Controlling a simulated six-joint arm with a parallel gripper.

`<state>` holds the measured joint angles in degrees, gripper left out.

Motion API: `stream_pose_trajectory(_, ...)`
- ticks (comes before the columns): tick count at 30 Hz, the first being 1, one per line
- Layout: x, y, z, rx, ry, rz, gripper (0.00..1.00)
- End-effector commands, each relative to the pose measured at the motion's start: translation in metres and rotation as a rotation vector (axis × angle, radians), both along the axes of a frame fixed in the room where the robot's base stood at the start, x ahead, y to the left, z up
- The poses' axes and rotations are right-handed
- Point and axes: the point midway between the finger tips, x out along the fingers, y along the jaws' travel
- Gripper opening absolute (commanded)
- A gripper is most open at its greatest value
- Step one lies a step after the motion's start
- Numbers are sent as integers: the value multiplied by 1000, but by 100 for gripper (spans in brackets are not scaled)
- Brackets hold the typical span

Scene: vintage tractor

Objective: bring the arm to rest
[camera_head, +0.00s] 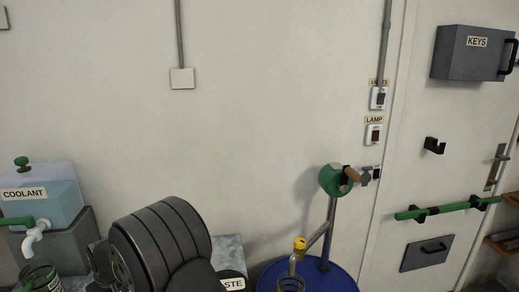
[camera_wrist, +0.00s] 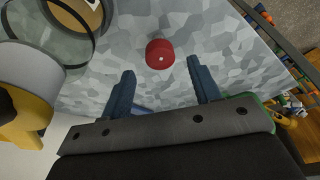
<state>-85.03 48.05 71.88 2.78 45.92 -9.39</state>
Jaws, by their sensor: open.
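My gripper (camera_wrist: 162,88) shows in the wrist view with its two blue fingers apart and nothing between them. Beyond the fingertips, a small red round cap (camera_wrist: 160,53) sits on or over a grey mottled surface (camera_wrist: 120,50). The gap between the cap and the fingers looks clear, but I cannot tell the exact distance. I cannot make out my gripper in the head view.
The wrist view shows a clear round vessel (camera_wrist: 55,40) at upper left, a yellow part (camera_wrist: 28,120) at left and cluttered small items (camera_wrist: 290,105) at right. The head view shows a coolant tank (camera_head: 45,198), a blue drum (camera_head: 335,280) and a key box (camera_head: 470,53).

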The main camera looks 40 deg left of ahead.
Motion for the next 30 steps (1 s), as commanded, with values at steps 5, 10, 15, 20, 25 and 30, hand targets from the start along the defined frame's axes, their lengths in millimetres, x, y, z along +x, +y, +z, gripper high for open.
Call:
stream_pose_trajectory(5,-1,8,-37,-3,1,0,57)
stream_pose_trajectory(10,0,10,-5,5,-1,0,57)
stream_pose_trajectory(15,-1,10,29,4,0,0,57)
stream_pose_trajectory(20,0,9,61,3,0,0,57)
stream_pose_trajectory(25,23,10,85,3,0,-103,57)
stream_pose_trajectory(30,50,9,106,2,-1,-224,57)
